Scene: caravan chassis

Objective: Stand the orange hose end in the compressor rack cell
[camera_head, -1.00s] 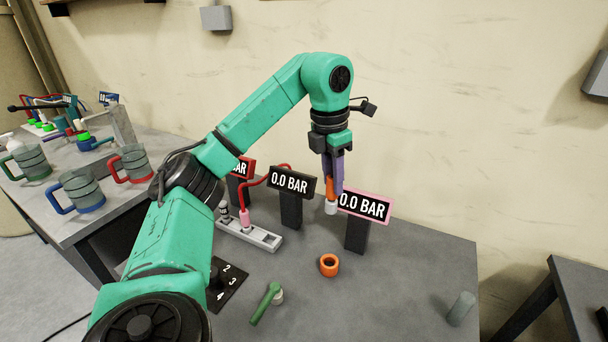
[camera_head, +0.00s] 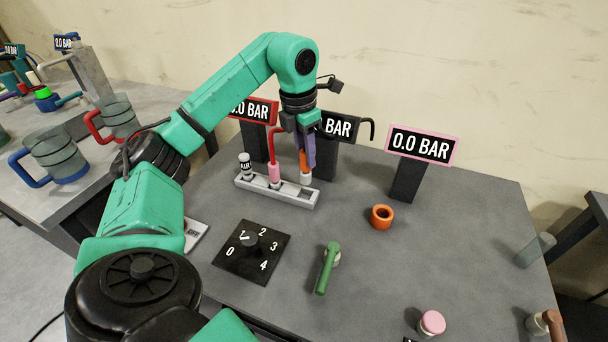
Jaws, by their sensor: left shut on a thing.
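The orange hose end (camera_head: 303,161) has a pale tip and points down. My left gripper (camera_head: 305,150) is shut on it, and its purple fingers partly hide it. The compressor rack (camera_head: 252,186) is a light grey block on the table with a row of cells. A white bottle marked AIR (camera_head: 245,165) stands in its left cell, and a pink hose end (camera_head: 275,174) with a red hose stands beside it. The orange hose end's tip is over the rack's right part; I cannot tell whether it is above or behind the dark cell there. My right gripper is out of view.
Gauge signs stand behind the rack, one red-framed (camera_head: 252,111), one black (camera_head: 340,126), one pink-framed (camera_head: 422,145). A dial plate (camera_head: 250,252), green handle (camera_head: 328,268), orange ring (camera_head: 382,217) and pink cap (camera_head: 432,322) lie nearer. Mugs stand on the left table.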

